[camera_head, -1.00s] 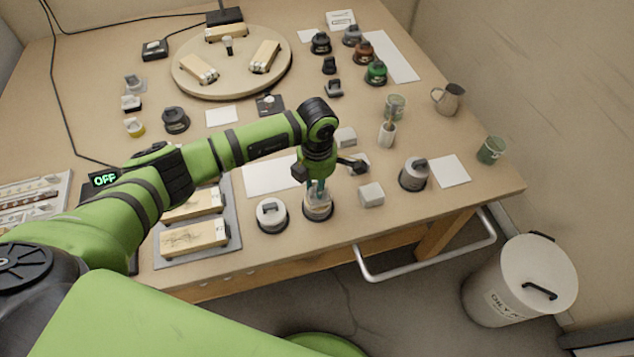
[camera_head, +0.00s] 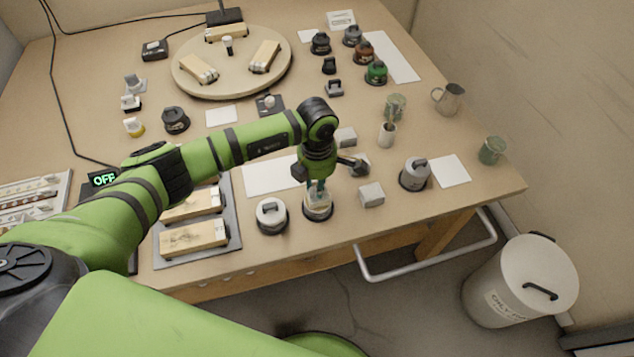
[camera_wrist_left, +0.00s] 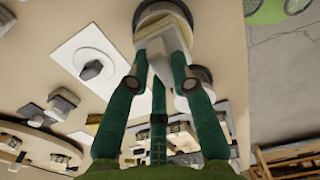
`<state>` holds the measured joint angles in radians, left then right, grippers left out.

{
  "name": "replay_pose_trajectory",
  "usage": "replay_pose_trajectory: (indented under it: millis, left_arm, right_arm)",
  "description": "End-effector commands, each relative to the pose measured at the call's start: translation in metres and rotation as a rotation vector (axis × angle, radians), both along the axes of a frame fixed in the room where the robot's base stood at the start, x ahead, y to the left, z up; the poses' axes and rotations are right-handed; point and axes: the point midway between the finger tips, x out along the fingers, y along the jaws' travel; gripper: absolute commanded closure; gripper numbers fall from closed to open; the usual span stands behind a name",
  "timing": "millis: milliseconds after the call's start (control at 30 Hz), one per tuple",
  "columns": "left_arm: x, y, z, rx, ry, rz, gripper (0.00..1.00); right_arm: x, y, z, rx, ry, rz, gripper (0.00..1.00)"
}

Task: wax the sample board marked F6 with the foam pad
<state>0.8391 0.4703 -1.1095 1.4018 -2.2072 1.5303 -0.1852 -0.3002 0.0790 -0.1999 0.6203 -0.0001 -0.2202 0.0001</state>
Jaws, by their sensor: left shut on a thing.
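My left gripper (camera_head: 318,188) points down at the front of the bench, right of the middle. It is shut on the grip of a pale pad (camera_wrist_left: 161,50), which looks like the foam pad. The pad sits in or on a round, dark-rimmed tin (camera_head: 318,212); its underside is hidden. The tin also shows at the top of the left wrist view (camera_wrist_left: 150,14). Wooden boards lie on a grey tray (camera_head: 160,250) left of the gripper, the front one (camera_head: 193,238) bearing dark lines. Their marks are too small to read, so I cannot tell which is F6. My right gripper is not in view.
A lidded tin (camera_head: 271,215) stands just left of the gripper, and grey blocks (camera_head: 371,194) and another tin (camera_head: 415,174) to its right. A round turntable (camera_head: 185,82) with boards stands at the back. A rail (camera_head: 430,268) runs along the front edge.

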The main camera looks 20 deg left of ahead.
Motion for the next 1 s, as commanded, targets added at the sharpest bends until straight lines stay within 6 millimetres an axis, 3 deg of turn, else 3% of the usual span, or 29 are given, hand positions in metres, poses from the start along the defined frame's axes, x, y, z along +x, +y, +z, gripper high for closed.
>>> replay_pose_trajectory:
  millis: [267,1000]
  left_arm:
    - [-0.001,0.000,0.004,0.001,0.004,-0.001,1.00]
    - [0.000,0.000,0.065,0.001,0.001,0.000,1.00]
  right_arm:
    - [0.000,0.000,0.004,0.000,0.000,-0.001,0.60]
    - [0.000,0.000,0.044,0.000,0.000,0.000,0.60]
